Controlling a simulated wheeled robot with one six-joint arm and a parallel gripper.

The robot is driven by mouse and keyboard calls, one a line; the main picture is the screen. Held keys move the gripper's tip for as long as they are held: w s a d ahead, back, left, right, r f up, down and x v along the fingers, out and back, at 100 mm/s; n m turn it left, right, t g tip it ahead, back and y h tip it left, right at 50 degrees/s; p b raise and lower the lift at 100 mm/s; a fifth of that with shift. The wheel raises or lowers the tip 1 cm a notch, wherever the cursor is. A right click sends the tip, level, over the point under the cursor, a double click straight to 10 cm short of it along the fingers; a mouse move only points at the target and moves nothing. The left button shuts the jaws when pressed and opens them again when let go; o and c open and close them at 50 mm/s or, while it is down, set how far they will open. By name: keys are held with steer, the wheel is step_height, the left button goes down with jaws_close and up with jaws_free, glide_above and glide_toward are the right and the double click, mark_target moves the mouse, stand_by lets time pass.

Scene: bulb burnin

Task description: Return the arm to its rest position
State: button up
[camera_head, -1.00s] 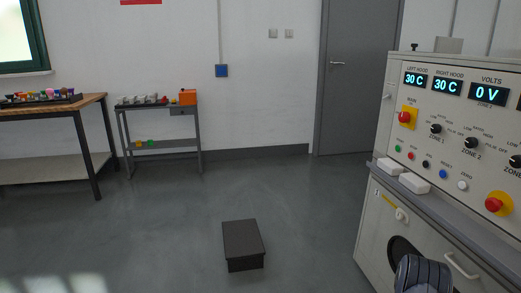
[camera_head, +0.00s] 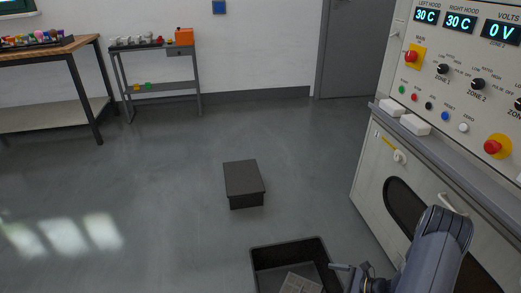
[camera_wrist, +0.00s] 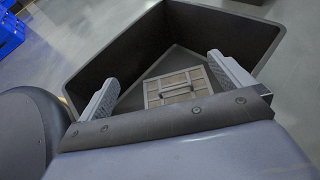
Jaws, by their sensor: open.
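My gripper (camera_wrist: 168,90) is open in the wrist view, its two fingers apart with nothing between them. It points toward a dark bin (camera_wrist: 112,53) that holds a light, square, panelled piece (camera_wrist: 178,85) with a small handle-like bar. In the head view my gripper (camera_head: 352,272) shows at the bottom right, beside the right wall of the bin (camera_head: 290,247); its fingertips are hard to make out. The same panelled piece (camera_head: 301,283) lies in the bin, cut off by the picture's bottom edge.
The control cabinet (camera_head: 463,135) with its ledge stands at the right, close to my arm. A dark step box (camera_head: 243,178) sits on the floor in the middle. A grey shelf table (camera_head: 155,88) and a wooden bench (camera_head: 50,50) stand far left. Floor between is clear.

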steer(key=b+x, duration=0.2)
steer(key=x, duration=0.5)
steer(key=w+d+r+m+t+h+p, duration=0.1)
steer(key=r+m+t+h+p, duration=0.1)
steer(key=r+p, duration=1.2)
steer(key=w+d+r+m+t+h+p, duration=0.1)
steer(key=r+p, duration=1.3)
steer(key=r, duration=2)
steer(key=w+d+r+m+t+h+p, duration=0.2)
steer(key=r+p, duration=1.2)
steer(key=r, duration=1)
steer(key=shift+w+r+m+t+h, duration=0.4)
steer(key=shift+m+t+h, duration=0.4)
steer(key=shift+m+h, duration=0.85)
steer(key=shift+m+y, duration=0.25)
